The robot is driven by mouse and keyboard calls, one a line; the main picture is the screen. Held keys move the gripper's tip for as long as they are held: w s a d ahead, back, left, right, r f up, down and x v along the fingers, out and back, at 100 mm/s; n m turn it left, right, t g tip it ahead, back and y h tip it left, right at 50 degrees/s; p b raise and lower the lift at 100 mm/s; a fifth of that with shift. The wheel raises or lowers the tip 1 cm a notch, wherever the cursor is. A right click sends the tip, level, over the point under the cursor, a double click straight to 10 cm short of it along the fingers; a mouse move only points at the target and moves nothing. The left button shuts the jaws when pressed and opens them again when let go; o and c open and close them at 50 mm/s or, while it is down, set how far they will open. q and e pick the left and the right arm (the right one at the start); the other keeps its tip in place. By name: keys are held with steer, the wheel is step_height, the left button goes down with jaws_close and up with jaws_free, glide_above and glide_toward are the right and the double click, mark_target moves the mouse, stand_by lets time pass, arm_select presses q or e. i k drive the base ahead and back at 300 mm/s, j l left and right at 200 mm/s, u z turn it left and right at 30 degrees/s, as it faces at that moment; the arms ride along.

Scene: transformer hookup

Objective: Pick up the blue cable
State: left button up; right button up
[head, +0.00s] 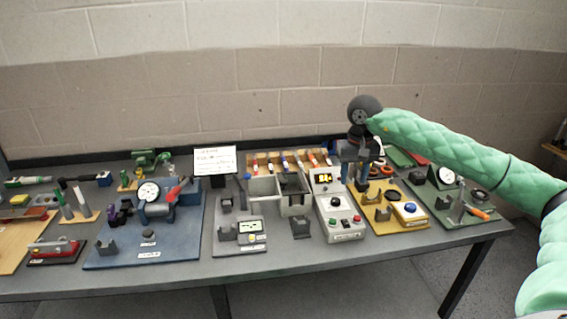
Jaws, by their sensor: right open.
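A wooden rack (258,157) at the back middle of the table holds several small cable-like pieces with coloured ends. One piece with a blue end (285,164) lies in it, but it is too small to tell for sure that it is the blue cable. My right gripper (356,181) points down over the yellow board, to the right of the rack and apart from it. It is open, and I see nothing between its fingers. It hides part of what stands behind it. My left gripper is out of view.
Below the rack stand grey open bins (264,187) and a grey box with buttons (342,217). The yellow board (398,221) with a blue button lies under my right gripper. A blue board (122,258) with a gauge is at left. The front table strip is clear.

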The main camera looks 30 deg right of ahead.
mark_target(282, 155)
steer(key=i, duration=1)
